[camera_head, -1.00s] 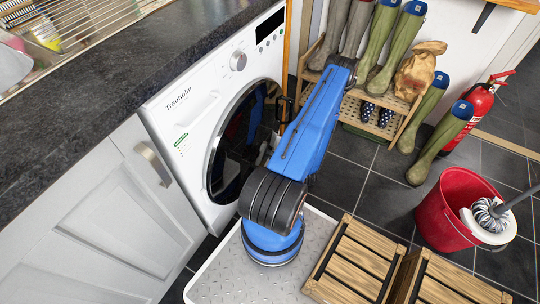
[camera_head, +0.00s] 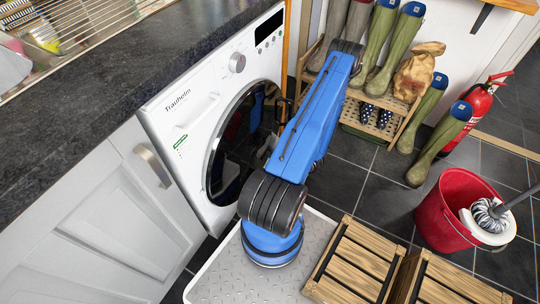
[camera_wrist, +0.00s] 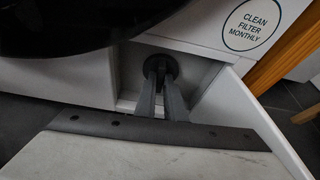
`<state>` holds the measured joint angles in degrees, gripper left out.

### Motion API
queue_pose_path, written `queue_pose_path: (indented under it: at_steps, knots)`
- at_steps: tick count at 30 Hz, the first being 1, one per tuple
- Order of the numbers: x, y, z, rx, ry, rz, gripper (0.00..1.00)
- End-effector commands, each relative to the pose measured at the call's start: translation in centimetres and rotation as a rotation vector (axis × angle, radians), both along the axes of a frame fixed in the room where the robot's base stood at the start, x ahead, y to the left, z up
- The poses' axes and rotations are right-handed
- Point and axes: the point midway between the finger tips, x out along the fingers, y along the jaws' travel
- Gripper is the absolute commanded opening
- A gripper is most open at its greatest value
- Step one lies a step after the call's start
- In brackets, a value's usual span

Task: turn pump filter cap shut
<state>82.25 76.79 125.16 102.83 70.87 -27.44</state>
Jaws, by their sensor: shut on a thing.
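The pump filter cap (camera_wrist: 160,65) is a dark round cap inside a white recess low on the front of the washing machine (camera_head: 190,110). In the wrist view, the two grey fingers of my gripper (camera_wrist: 161,80) reach into the recess and are shut on the cap's middle grip. The fingers partly cover the cap, and its turn angle is hard to read. In the head view my blue arm hides the gripper, the cap and the recess.
A "clean filter monthly" label (camera_wrist: 254,24) is right of the recess. A white panel (camera_wrist: 238,112) slants close beside the fingers. A boot rack (camera_head: 352,108), red bucket (camera_head: 440,215) and wooden crates (camera_head: 350,262) stand right of my arm.

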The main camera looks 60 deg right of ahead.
Motion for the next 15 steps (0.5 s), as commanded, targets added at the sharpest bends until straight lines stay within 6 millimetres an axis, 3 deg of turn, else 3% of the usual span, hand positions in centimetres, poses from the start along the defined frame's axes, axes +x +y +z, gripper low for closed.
queue_pose_path:
  at_steps: [15]
  knots:
    - [-0.01, -0.07, -0.04, 0.085, 0.008, 0.0, 0.0]
